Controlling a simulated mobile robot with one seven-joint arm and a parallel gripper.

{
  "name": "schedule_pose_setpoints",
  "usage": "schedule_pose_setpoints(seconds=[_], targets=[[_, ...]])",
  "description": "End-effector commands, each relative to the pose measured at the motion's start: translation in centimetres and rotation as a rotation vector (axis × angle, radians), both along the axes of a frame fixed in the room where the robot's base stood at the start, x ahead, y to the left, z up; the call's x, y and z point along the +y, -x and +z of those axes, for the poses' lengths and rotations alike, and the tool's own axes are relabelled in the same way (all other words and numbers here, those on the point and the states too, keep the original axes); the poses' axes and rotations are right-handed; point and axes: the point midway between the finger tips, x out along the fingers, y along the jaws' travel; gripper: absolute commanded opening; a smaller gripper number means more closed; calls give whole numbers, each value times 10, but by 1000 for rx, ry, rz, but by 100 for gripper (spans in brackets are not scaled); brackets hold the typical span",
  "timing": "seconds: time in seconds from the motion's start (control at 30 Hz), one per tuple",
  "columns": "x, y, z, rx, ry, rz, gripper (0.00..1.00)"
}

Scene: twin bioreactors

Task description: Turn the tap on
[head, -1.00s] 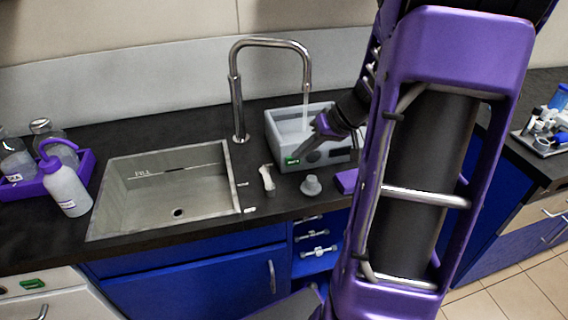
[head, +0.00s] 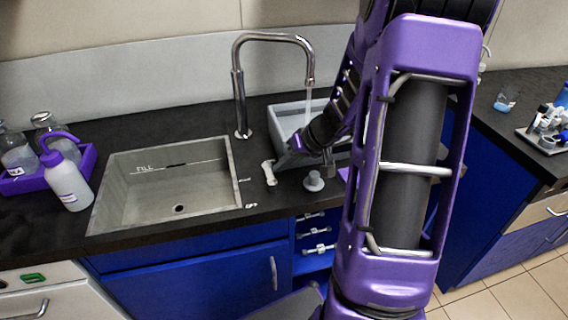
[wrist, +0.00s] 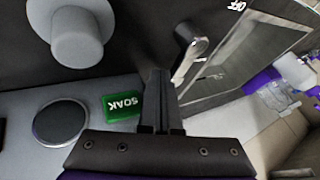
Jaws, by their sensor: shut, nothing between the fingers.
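The steel tap (head: 239,95) stands behind the sink's right rim, its curved spout reaching right over a grey bath. A pale streak like running water (head: 308,103) hangs below the spout. The small pale tap lever (head: 268,172) is on the counter right of the sink, near a printed label. In the wrist view the lever (wrist: 192,52) is just right of and beyond my fingertips, apparently without contact. My gripper (head: 297,146) is shut and empty, low in front of the bath; it shows in the wrist view too (wrist: 158,78). Its tips are partly hidden in the head view.
The grey bath (head: 279,120) with a green SOAK button (wrist: 121,106) is beside my gripper. A grey knob (head: 313,182) stands near the counter's front. The sink (head: 215,182) is empty. A purple tray (head: 88,158) with bottles stands at the left.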

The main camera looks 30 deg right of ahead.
Motion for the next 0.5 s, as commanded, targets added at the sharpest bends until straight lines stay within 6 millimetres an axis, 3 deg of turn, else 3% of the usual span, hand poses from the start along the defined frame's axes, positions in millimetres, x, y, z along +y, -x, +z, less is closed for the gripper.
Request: schedule_pose_setpoints(seconds=[0.5], targets=[[11, -4, 0, 1, -1, 69, 0]])
